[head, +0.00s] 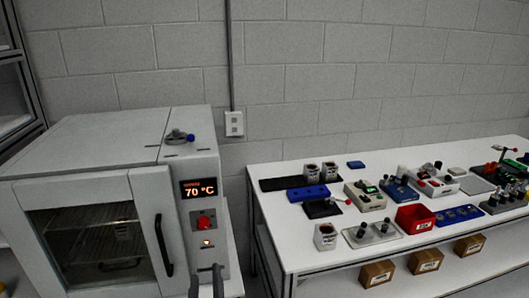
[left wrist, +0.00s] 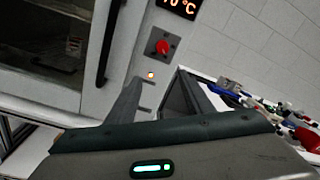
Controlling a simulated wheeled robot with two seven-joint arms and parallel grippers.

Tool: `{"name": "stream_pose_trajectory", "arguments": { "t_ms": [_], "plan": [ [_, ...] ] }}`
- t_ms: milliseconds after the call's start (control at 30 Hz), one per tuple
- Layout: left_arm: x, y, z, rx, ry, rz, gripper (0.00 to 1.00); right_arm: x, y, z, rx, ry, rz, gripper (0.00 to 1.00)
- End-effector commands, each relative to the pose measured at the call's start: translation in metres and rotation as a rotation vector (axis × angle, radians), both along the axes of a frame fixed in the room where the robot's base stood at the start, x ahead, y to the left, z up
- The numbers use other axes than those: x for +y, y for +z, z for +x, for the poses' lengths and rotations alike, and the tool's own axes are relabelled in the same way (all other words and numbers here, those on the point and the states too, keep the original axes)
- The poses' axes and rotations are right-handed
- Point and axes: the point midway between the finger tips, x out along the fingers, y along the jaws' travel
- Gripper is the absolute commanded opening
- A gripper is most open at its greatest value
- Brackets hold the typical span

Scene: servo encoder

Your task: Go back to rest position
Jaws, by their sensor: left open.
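My left gripper (head: 206,283) shows at the bottom of the head view, in front of the oven's right side and below its control panel. In the left wrist view its two fingers (left wrist: 158,100) stand apart with nothing between them. The grey oven (head: 90,150) has its glass door closed, with a dark vertical handle (head: 162,245). Its display (head: 199,189) reads 70 °C. A red knob (head: 204,223) and a small lit lamp (head: 207,244) sit below it. The red knob also shows in the left wrist view (left wrist: 162,47). My right gripper is not in view.
A small item with a blue end (head: 180,137) lies on the oven top. A wall socket (head: 234,123) is behind.

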Motion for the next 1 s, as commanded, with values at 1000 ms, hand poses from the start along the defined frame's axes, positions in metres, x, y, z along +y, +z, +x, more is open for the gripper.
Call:
{"name": "stream_pose_trajectory", "arguments": {
  "t_ms": [1000],
  "plan": [
    [0.039, -0.526, -0.218, 0.664, 0.501, -1.223, 0.47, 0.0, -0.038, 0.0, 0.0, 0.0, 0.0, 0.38]
  ]
}}
